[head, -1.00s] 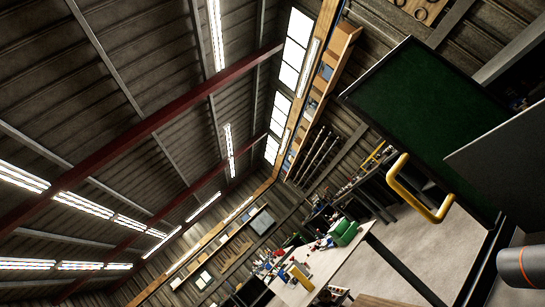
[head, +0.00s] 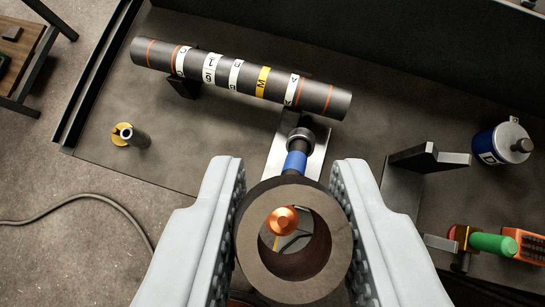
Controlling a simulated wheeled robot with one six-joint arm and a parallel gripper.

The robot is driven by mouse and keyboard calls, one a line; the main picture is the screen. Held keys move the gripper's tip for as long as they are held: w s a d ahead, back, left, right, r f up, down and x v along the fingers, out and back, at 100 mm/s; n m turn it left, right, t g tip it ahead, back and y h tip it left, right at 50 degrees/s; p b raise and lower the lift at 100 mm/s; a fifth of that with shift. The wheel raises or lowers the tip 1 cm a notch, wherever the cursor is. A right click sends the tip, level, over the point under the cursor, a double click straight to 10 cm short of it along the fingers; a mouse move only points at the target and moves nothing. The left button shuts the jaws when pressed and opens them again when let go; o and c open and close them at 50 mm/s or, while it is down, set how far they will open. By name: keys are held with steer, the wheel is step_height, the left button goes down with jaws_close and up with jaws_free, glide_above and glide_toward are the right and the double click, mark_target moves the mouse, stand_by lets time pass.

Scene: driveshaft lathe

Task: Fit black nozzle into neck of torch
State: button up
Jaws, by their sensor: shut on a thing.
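My gripper (head: 290,235) is shut on the black nozzle (head: 252,236), a thick dark tube that I see end-on between the ridged grey fingers. Through its bore shows a copper-coloured tip (head: 282,221), apparently of the torch. Above the nozzle in the picture, a dark torch stem with a blue band (head: 295,161) runs up to a metal plate stand. The nozzle hides the rest of the torch and its neck. I cannot tell whether the nozzle touches the torch.
A long dark shaft with white and yellow labels (head: 240,78) rests on supports behind. A blue and white can (head: 502,143), a green-handled tool (head: 490,243) and an orange brush (head: 527,246) are at the right. A small yellow and grey part (head: 130,135) stands at the left.

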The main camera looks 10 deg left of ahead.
mark_target(284, 228)
steer(key=shift+s, duration=0.1)
steer(key=shift+s+d+f, duration=0.1)
steer(key=shift+d+f, duration=0.05)
steer(key=shift+f, duration=2.75)
steer(key=shift+s+d+f, duration=0.1)
steer(key=shift+d+f, duration=0.05)
steer(key=shift+f, duration=2.75)
steer(key=o, duration=1)
steer(key=shift+o, duration=0.2)
steer(key=shift+s+r, duration=0.1)
steer(key=v, duration=1.7)
steer(key=shift+s, duration=0.1)
